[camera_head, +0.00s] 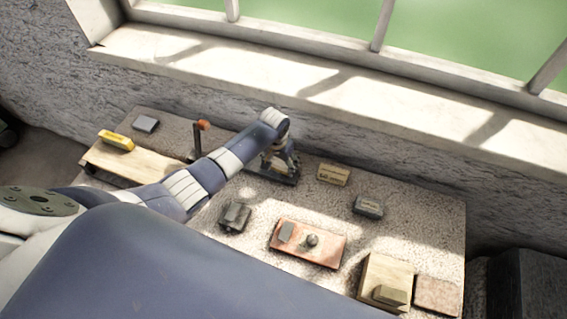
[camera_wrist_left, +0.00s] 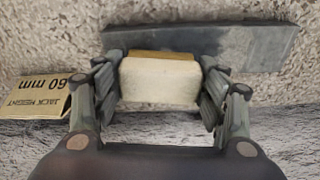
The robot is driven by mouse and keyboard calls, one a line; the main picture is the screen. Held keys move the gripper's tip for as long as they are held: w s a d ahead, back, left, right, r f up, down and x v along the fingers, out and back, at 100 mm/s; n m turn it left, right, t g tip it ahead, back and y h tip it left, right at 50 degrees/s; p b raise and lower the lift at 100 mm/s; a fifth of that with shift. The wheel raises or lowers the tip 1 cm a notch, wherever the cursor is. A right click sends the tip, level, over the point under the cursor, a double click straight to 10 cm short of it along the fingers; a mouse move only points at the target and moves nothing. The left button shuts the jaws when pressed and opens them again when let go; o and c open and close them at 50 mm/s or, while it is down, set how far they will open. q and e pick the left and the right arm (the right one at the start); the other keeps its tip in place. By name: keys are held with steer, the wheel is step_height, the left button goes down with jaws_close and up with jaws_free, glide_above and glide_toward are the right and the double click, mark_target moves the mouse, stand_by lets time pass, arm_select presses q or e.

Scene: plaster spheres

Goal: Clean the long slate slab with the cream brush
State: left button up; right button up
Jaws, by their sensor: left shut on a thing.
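The long slate slab (camera_head: 290,181) is dark grey and lies on the speckled bench near the wall. In the left wrist view the slab (camera_wrist_left: 250,48) stretches across the top, behind the brush. The cream brush (camera_wrist_left: 160,82) is a pale block with a brown strip on top. My left gripper (camera_head: 280,160) is at the slab in the head view. In the wrist view its fingers (camera_wrist_left: 160,90) are shut on the brush's two sides. The brush overlaps the slab's edge in that view; I cannot tell whether they touch. My right gripper is not in view.
A tan labelled block (camera_head: 333,174) stands right of the slab, a grey block (camera_head: 369,206) farther right. An orange-topped post (camera_head: 203,125) stands left. Nearer are a dark object (camera_head: 235,216), a red board (camera_head: 325,254) bearing a ball, and a wooden box (camera_head: 385,268). The wall is close behind.

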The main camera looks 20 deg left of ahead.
mark_target(272, 159)
arm_select(q)
steer(key=shift+w+a, duration=0.1)
steer(key=shift+a, duration=1.5)
steer(key=shift+d, duration=0.15)
steer(key=shift+d, duration=2.1)
steer(key=shift+a+r, duration=0.35)
steer(key=shift+a, duration=0.25)
steer(key=shift+a+r, duration=0.3)
steer(key=shift+a, duration=0.25)
steer(key=shift+f+b, duration=0.55)
steer(key=shift+f, duration=0.15)
steer(key=shift+a+r, duration=0.1)
